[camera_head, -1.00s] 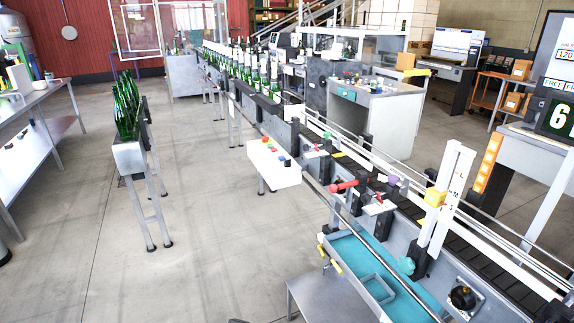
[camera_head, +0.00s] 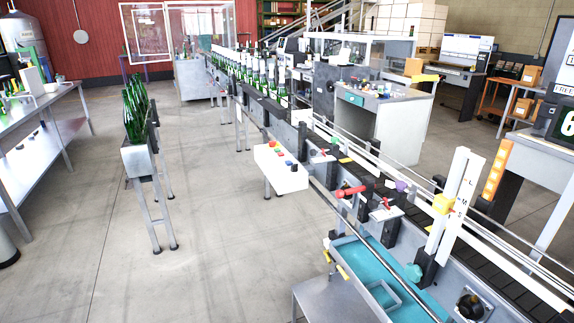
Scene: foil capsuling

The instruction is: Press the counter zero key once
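A dark counter display (camera_head: 566,122) with a large white digit, seemingly a 6, is cut off by the right edge. I cannot make out a key marked zero. A white control box (camera_head: 281,170) beside the conveyor carries several small coloured buttons, too small to read. A grey console (camera_head: 380,95) farther back also has small coloured controls on its top. Neither of my grippers shows in this view.
The conveyor (camera_head: 405,210) runs diagonally from the back to the lower right, with several bottles at its far end. A rack of green bottles (camera_head: 140,110) stands left. A teal tray (camera_head: 375,270) sits low in front. Open floor (camera_head: 215,230) lies between rack and conveyor.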

